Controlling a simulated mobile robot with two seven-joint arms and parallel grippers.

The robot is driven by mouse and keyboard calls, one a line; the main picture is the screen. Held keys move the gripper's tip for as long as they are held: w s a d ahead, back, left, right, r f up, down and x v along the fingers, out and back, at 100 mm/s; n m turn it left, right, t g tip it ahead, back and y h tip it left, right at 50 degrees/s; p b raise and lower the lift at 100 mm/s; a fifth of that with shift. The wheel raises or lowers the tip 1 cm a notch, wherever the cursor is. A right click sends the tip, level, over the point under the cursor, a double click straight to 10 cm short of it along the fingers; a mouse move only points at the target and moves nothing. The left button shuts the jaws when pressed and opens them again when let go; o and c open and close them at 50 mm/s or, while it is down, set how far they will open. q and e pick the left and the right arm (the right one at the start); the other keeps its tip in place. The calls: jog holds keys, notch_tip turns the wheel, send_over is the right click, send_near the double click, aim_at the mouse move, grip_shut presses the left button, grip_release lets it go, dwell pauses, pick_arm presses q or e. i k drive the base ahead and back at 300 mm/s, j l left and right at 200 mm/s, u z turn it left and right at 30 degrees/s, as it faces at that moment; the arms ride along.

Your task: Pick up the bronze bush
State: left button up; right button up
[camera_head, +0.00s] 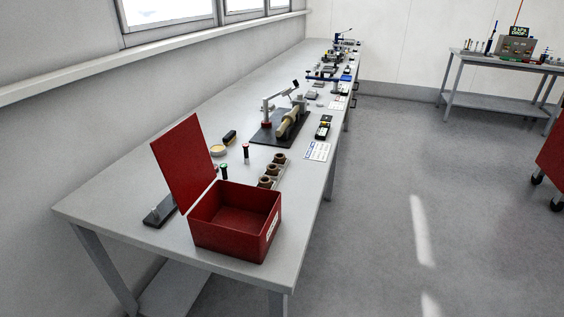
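Three brownish round hollow parts (271,169) sit in a row in a light grey holder (280,173) on the bench, just behind the red box. They look like bushes, but they are too small here to tell which is the bronze bush. Neither of my grippers is in view.
An open red box (235,241) with its lid raised stands near the bench's (120,222) front end. Floor (385,225) to the right is clear.

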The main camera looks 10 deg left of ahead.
aim_at(280, 159)
jog(key=i+l+u, duration=0.15)
jog(key=l, duration=0.3)
jog(key=l+u, duration=0.2)
jog(key=l, duration=0.25)
jog(key=i+l+u, duration=0.1)
jog(key=l, duration=0.2)
jog(key=i+l+u, duration=0.25)
jog(key=l, duration=0.3)
jog(key=i+l+u, duration=0.2)
jog(key=l, duration=0.2)
jog(key=i+l+u, duration=0.15)
jog(key=i+l, duration=0.15)
jog(key=l, duration=0.15)
jog(key=i+l+u, duration=0.1)
jog(key=i+l, duration=0.5)
jog(key=l, duration=0.25)
jog(key=u, duration=0.05)
